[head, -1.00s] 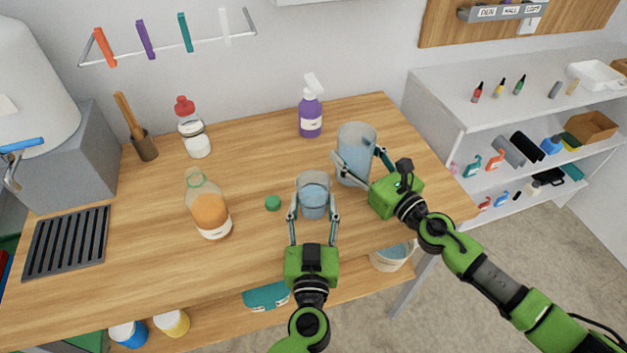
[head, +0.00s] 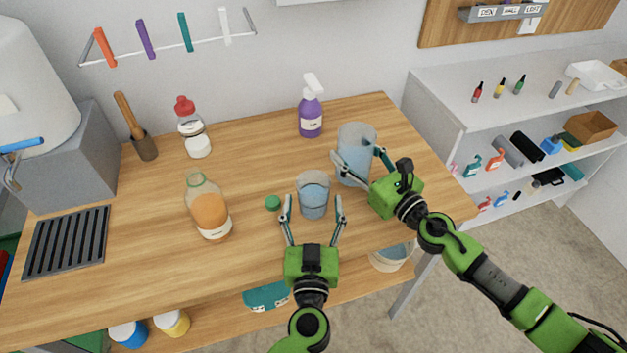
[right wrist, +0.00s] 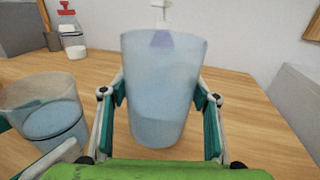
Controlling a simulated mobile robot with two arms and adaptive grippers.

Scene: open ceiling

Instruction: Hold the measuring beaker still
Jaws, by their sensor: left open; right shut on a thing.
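The tall, translucent measuring beaker (head: 356,145) stands upright near the right end of the wooden table, with bluish contents. My right gripper (head: 362,163) is shut on its sides; the right wrist view shows the beaker (right wrist: 162,90) between both fingers (right wrist: 160,100). A smaller clear glass vessel (head: 313,190) with blue liquid stands upright just left of it. My left gripper (head: 312,205) is open in front of this vessel, one finger on each side with gaps. The small vessel also shows at the left of the right wrist view (right wrist: 45,115).
A green cap (head: 272,202) lies left of the small vessel. An orange-filled bottle (head: 209,212), a red-topped bottle (head: 194,135) and a purple spray bottle (head: 310,115) stand on the table (head: 150,250). White shelves (head: 440,95) are at the right. The front left tabletop has free room.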

